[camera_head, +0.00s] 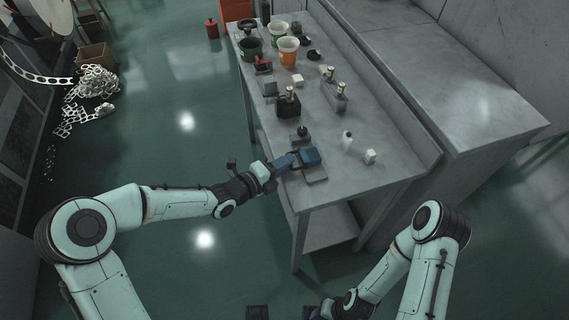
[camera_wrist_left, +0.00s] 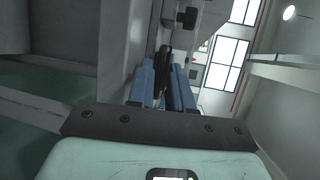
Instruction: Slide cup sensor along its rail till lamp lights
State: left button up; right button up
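A small device with a blue block (camera_head: 310,156) and a flat grey base (camera_head: 315,174) sits near the front left corner of the workbench. I cannot make out which part is the cup sensor, its rail or the lamp. My left gripper (camera_head: 285,162) reaches over the bench's left edge, its blue fingers beside the blue block. In the left wrist view, a dark upright part (camera_wrist_left: 164,66) shows between the fingers of the left gripper (camera_wrist_left: 166,85); whether they touch it is unclear. My right arm hangs low at the bottom right, its gripper mostly cut off by the frame.
The grey workbench (camera_head: 385,165) also holds a black knobbed unit (camera_head: 302,133), a dark block (camera_head: 289,106), a white bottle (camera_head: 347,141), a white cube (camera_head: 370,156) and an orange cup (camera_head: 287,51). Another grey counter (camera_head: 470,100) stands behind. The green floor at left is mostly clear.

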pick_arm(q)
jog(key=v, duration=1.3)
jog(key=shift+s+r, duration=0.15)
jog(key=shift+a, duration=0.1)
jog(key=s+a+f+n+g+y+p, duration=0.1)
jog(key=s+f+n+y+p, duration=0.15)
jog(key=f+n, duration=0.65)
jog(key=s+a+f+n+g+y+p, duration=0.1)
jog(key=f+n+g+y, duration=0.15)
jog(key=f+n, duration=0.65)
jog(key=s+f+n+g+y, duration=0.1)
jog(key=s+f+n+g, duration=0.1)
jog(key=s+f+n, duration=0.2)
jog(key=s+f+n+g+y+p, duration=0.1)
jog(key=s+f+n+g, duration=0.2)
jog(key=s+n, duration=0.3)
jog(key=s+f+n+g+y+p, duration=0.1)
jog(key=s+f+n+g, duration=0.2)
jog(key=s, duration=0.7)
jog(key=shift+s+f+n, duration=0.35)
jog(key=shift+f+n, duration=0.55)
jog(key=shift+f, duration=0.1)
pick_arm(e)
notch_tip(320, 180, up, 6)
jog(key=w, duration=0.2)
jog(key=shift+w+r, duration=0.2)
jog(key=shift+w, duration=0.05)
